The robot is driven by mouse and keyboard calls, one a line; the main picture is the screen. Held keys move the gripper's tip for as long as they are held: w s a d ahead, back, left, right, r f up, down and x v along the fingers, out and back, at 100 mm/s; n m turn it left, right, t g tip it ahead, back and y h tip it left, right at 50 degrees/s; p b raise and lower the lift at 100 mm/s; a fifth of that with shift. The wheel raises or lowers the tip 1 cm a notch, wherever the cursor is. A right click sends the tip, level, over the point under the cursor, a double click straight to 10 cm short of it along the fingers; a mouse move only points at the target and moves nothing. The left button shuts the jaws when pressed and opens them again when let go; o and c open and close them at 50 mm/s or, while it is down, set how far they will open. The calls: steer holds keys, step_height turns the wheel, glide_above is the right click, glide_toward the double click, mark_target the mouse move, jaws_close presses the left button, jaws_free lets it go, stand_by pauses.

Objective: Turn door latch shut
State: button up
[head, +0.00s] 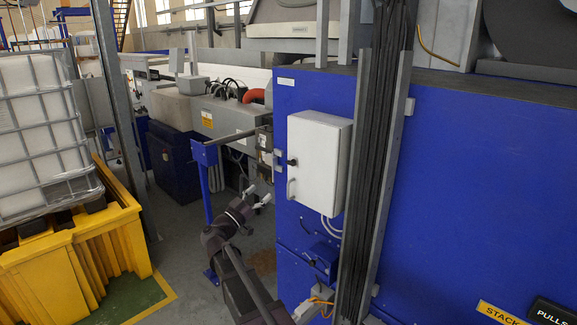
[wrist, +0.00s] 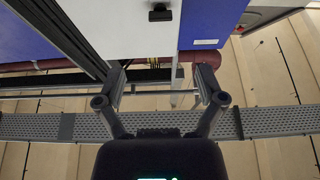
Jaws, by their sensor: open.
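A white cabinet (head: 318,160) is mounted on the blue machine's side. A white panel (wrist: 115,30) lies beyond the fingers, with a black knob (wrist: 160,12) that looks like the latch near the top edge. The latch's exact turn angle is too small to tell.
The blue machine wall (head: 480,190) extends right. A grey post with dark cables (head: 380,160) stands right of the cabinet. A blue stand (head: 205,158) is behind my arm. A yellow bin (head: 75,270) under a white caged tank (head: 40,130) stands left, with floor between.

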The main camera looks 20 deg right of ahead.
mark_target(289, 163)
steer(key=shift+d, duration=0.15)
steer(key=shift+p+x, duration=2.65)
steer(key=shift+x, duration=4.15)
